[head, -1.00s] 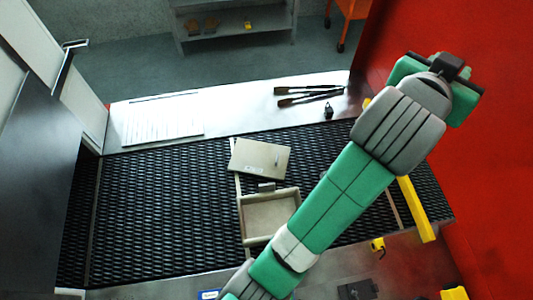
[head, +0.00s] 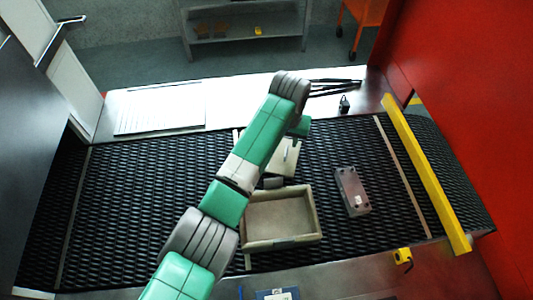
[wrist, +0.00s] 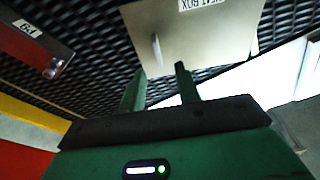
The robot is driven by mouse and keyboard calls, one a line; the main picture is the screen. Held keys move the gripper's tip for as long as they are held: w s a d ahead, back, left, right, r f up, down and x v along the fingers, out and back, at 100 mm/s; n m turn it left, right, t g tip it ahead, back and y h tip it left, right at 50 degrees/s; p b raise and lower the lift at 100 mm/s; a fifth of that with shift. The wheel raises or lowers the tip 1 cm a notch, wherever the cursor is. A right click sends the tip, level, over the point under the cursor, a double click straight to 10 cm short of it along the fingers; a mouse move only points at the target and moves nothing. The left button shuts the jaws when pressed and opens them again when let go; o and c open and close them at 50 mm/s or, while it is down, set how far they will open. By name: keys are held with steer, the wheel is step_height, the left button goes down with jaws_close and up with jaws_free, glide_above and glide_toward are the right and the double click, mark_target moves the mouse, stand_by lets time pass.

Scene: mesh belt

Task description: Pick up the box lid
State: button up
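The box lid (head: 287,163) is a flat beige panel with a small upright handle, lying on the black mesh belt just behind the open box (head: 281,217). My arm hides its left part in the head view. In the wrist view the lid (wrist: 205,38) fills the top centre, with an upside-down label reading partly "BOX" and the pale handle standing up. My gripper (wrist: 160,80) is open, its two green fingers apart with nothing between them. The fingertips are near the lid, and the handle appears just beyond them. Contact cannot be told. The head view hides the fingertips.
A grey-brown block (head: 352,191) with a label lies on the belt right of the box. A yellow rail (head: 427,175) crosses the belt's right end. The belt's left part is clear.

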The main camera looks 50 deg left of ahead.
mark_target(286, 150)
step_height(286, 150, down, 5)
steer(key=shift+d+r+b, duration=0.1)
steer(key=shift+r+b, duration=0.1)
steer(key=shift+b, duration=0.25)
steer(key=shift+w+f, duration=0.1)
steer(key=shift+f, duration=0.1)
jaws_close()
stand_by(0.9)
